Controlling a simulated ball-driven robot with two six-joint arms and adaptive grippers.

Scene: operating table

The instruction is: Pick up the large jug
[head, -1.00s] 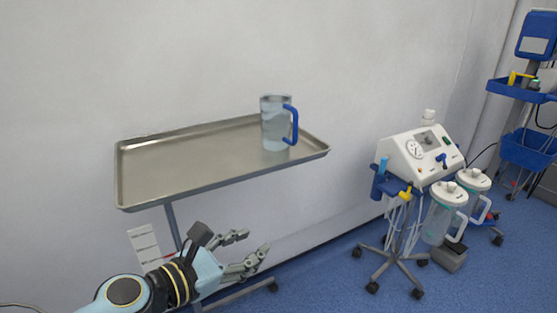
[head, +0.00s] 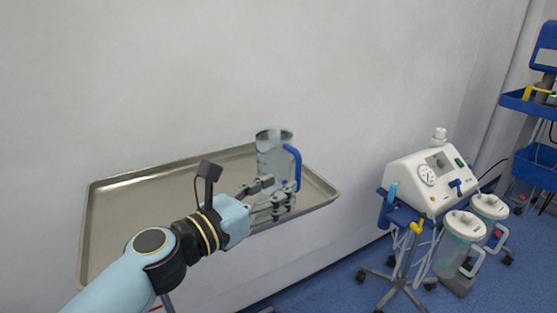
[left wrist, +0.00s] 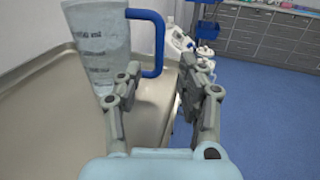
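The large jug (head: 270,150) is clear with grey markings and a blue handle (head: 298,165). It stands upright on the right part of a metal tray (head: 120,195). My left gripper (head: 279,193) is in front of the jug's lower part and partly hides it. In the left wrist view the jug (left wrist: 97,45) is at upper left, its handle (left wrist: 158,45) to its right. There the open fingers of my left gripper (left wrist: 160,75) are spread with nothing between them, the handle showing beyond the gap. I cannot tell whether a finger touches the jug. My right gripper is not in view.
A wall is close behind the tray. A white suction machine (head: 425,178) on a wheeled stand, with lidded canisters (head: 460,240), is to the right. A blue-shelved cart (head: 535,165) stands at the far right. The tray's left part is bare.

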